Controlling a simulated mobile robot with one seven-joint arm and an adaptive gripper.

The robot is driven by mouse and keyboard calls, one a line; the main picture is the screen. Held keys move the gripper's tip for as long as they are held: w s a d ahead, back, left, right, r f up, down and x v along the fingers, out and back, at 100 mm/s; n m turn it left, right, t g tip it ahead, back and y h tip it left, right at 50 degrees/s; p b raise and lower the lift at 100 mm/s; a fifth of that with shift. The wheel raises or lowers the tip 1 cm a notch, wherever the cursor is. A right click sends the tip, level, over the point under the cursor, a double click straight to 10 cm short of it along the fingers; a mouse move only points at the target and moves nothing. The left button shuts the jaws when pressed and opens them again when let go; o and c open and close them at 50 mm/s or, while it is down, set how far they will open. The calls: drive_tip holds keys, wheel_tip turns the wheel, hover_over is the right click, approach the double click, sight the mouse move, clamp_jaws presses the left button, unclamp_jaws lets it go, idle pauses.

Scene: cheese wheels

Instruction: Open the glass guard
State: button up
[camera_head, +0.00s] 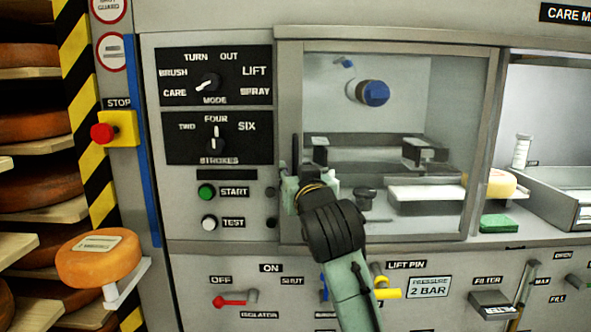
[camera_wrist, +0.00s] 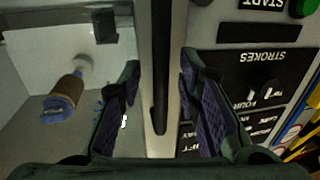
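The glass guard (camera_head: 464,100) is a clear pane in a grey frame, closed over the machine bay in the head view. A dark vertical bar handle (camera_head: 296,150) is on its left frame post. The handle shows large in the wrist view (camera_wrist: 160,70). My gripper (camera_head: 308,180) is at the lower left of the guard, in front of the handle, and hides its lower part. In the wrist view my gripper's fingers (camera_wrist: 159,68) are apart, one on each side of the handle, with gaps between them and the bar.
The control panel with mode and strokes dials (camera_head: 208,82) and a green start button (camera_head: 206,191) is left of the guard. A yellow-and-red stop button (camera_head: 103,132) is further left. A cheese wheel (camera_head: 98,257) sits on a holder at lower left. Below are valves and a yellow lift-pin handle (camera_head: 388,290).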

drive_tip(key=shift+w+a, duration=0.1)
drive_tip(key=shift+w, duration=0.15)
drive_tip(key=shift+c, duration=0.5)
clamp_jaws()
idle(0.4)
